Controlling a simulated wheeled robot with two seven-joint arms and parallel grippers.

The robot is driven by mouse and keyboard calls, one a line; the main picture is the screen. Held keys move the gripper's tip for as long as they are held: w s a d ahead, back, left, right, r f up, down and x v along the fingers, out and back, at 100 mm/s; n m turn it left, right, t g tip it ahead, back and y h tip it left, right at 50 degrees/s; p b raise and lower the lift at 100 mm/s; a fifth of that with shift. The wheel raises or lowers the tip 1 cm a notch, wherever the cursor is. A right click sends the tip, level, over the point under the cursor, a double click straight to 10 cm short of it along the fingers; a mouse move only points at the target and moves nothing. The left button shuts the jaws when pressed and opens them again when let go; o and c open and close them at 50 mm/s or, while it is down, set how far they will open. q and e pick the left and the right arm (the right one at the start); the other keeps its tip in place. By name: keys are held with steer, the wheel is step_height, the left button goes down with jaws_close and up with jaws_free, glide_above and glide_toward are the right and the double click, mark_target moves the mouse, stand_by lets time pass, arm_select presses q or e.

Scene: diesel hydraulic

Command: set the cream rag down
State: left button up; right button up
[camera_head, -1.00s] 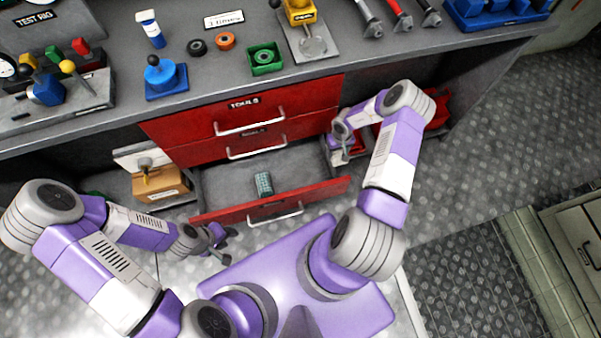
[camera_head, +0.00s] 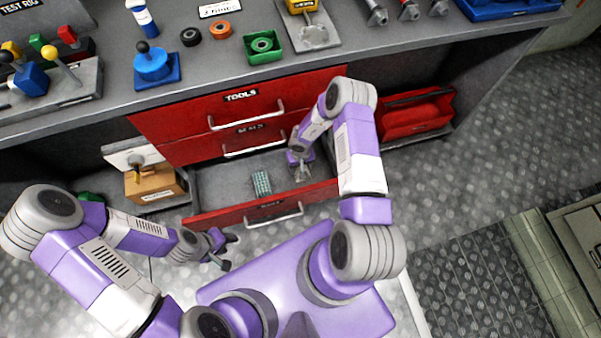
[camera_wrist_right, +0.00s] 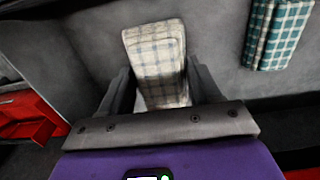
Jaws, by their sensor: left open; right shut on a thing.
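The cream rag (camera_wrist_right: 157,50), a folded pale checked cloth, is between the fingers of my right gripper (camera_wrist_right: 162,88) in the right wrist view. My right gripper (camera_head: 302,174) is shut on it and is over the right part of the open bottom drawer (camera_head: 222,186) in the head view. I cannot tell whether the rag touches the drawer floor. A teal checked rag (camera_head: 262,183) lies in the drawer to the left; it also shows at the upper right of the right wrist view (camera_wrist_right: 278,34). My left gripper (camera_head: 226,251) is open and empty, in front of the drawer's left end.
The drawer's red front (camera_head: 230,216) stands between my base and its inside. Above are shut red drawers (camera_head: 190,118) and the grey bench top (camera_head: 215,68). A red tray (camera_head: 415,115) is on the shelf at right, a cardboard box (camera_head: 152,186) at left.

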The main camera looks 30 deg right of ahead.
steer(key=shift+f+b, duration=0.9)
steer(key=shift+f, duration=1.5)
steer(key=shift+r, duration=0.1)
steer(key=shift+f, duration=0.3)
steer(key=o, duration=1)
steer(key=shift+r, duration=0.1)
